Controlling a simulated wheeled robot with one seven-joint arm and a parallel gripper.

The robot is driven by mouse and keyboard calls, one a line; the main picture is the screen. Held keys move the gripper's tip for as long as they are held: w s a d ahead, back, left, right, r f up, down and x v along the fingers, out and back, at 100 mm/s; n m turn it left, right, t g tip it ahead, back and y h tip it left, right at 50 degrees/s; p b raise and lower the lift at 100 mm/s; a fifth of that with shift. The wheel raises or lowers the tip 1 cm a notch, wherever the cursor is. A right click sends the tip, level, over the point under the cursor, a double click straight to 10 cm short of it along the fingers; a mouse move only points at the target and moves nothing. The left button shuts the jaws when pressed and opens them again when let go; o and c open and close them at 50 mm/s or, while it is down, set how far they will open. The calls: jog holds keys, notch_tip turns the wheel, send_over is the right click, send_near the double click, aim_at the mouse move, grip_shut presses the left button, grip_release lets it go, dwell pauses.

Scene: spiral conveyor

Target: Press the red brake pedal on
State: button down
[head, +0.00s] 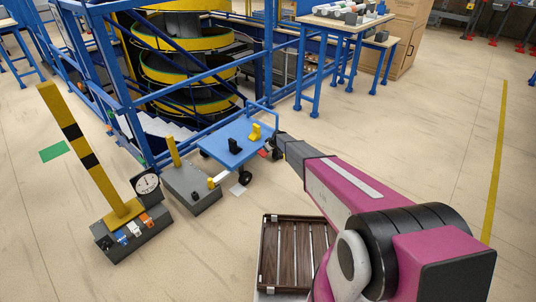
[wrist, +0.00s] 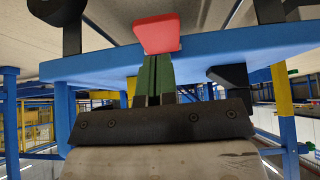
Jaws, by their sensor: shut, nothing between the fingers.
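The red pedal (wrist: 157,34) shows in the wrist view at the edge of the blue cart (wrist: 100,68), directly beyond my fingertips. My gripper (wrist: 158,60) is shut and empty, its green fingers together and pointing at the pedal. The fingertips meet the pedal's lower edge in the picture; I cannot tell whether they touch it. In the head view, my gripper (head: 271,148) is at the right edge of the blue cart (head: 228,146), low by a wheel. My gripper mostly hides the pedal there, so its angle is unclear.
Left stand a grey box (head: 192,190) with a yellow post and a pedal base (head: 133,238) with a striped post. A slatted crate (head: 262,270) lies in front. Floor right is clear.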

jog(key=d+v, duration=0.1)
jog(key=v, duration=0.8)
jog(key=shift+s, duration=0.45)
jog(key=shift+d, duration=0.15)
